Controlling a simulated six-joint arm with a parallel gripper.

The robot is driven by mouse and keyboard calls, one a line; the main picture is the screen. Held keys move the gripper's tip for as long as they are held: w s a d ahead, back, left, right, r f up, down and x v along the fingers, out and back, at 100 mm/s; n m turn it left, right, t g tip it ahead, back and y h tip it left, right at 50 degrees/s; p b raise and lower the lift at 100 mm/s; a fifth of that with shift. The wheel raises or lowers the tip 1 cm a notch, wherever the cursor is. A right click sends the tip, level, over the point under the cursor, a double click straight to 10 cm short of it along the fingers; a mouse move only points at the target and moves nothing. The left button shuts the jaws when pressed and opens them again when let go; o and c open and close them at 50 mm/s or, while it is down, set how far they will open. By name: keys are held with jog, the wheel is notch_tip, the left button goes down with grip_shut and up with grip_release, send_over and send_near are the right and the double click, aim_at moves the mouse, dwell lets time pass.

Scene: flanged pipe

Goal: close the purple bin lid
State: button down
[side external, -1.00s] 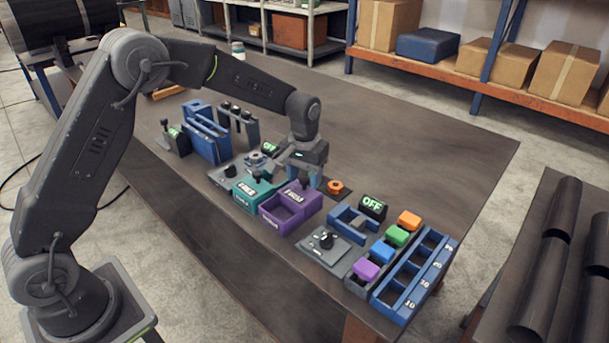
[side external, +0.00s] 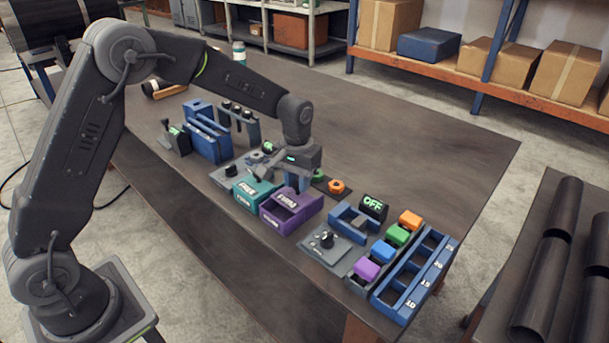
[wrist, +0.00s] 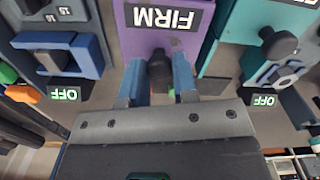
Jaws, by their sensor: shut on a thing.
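The purple bin (side external: 291,224) stands near the middle of the table, with part of its dark inside showing in the side view. Its purple lid (wrist: 190,41) carries a FIRM label and a dark knob (wrist: 161,72). The label also shows in the side view. My gripper (wrist: 159,84) has its two blue fingers on either side of the knob and is shut on it. In the side view my gripper (side external: 298,186) is at the rear of the bin and hides part of the lid. I cannot tell the lid's exact tilt.
A teal bin (side external: 252,191) with its own knob stands close on the left. A grey plate with a dial (side external: 326,241), a blue slotted block (side external: 348,224) and an OFF display (side external: 373,208) are to the right. Coloured blocks and a blue rack (side external: 414,277) lie farther right.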

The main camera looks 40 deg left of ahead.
aim_at(286, 201)
jog(key=shift+s, duration=2)
jog(key=c, duration=0.9)
grip_release()
jog(key=shift+r, duration=0.1)
notch_tip(286, 201, up, 14)
jog(key=shift+f, duration=0.2)
